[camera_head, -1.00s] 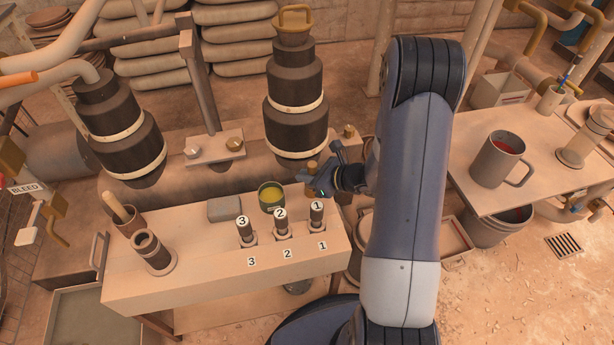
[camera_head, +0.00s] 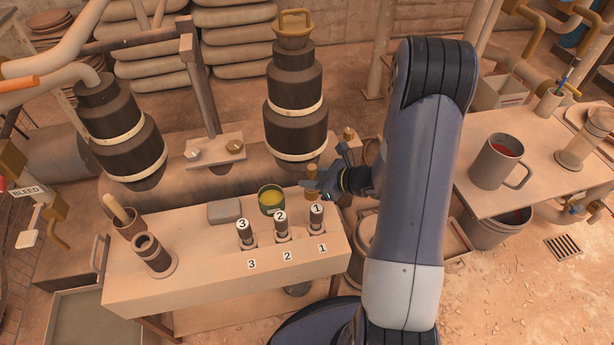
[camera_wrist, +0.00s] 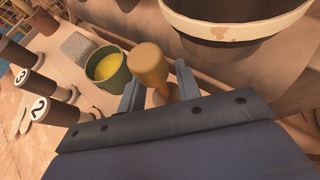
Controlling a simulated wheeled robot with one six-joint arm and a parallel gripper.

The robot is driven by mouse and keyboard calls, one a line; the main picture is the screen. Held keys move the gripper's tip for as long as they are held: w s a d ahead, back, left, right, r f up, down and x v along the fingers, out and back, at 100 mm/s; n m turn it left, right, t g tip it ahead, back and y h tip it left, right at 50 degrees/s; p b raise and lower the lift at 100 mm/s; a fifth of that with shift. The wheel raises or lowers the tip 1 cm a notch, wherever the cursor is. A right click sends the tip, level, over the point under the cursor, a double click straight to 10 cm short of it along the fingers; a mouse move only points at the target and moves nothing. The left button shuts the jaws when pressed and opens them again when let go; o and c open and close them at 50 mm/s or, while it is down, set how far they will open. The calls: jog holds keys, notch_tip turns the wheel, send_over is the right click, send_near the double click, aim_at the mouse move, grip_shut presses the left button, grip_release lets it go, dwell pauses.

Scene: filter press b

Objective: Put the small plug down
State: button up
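The small plug (camera_head: 311,172) is a tan-golden peg with a rounded head, at the back right of the bench top near plunger 1. In the wrist view the plug (camera_wrist: 148,66) rises between my two fingers, its narrower lower part between the tips. My gripper (camera_head: 314,189) is low beside the plug in the head view. In the wrist view my gripper (camera_wrist: 160,92) has its fingers apart, with a gap showing beside the plug, so it looks open around it. The plug's foot is mostly hidden by my fingers.
A green cup of yellow liquid (camera_head: 271,199) stands left of the plug. Handles numbered 1 (camera_head: 316,216), 2 (camera_head: 281,226) and 3 (camera_head: 245,233) stand in front. A grey block (camera_head: 224,211) lies farther left. A dark banded cylinder (camera_head: 296,110) stands close behind.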

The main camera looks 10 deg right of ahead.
jog(key=p+v, duration=0.2)
jog(key=v, duration=0.8)
jog(key=b+x, duration=0.3)
jog(key=x, duration=0.9)
jog(key=shift+a+f, duration=0.1)
jog(key=shift+f, duration=0.2)
notch_tip(320, 180, up, 3)
jog(key=shift+f+p, duration=0.15)
jog(key=shift+p, duration=0.4)
jog(key=shift+r, duration=0.45)
jog(key=shift+f, duration=0.1)
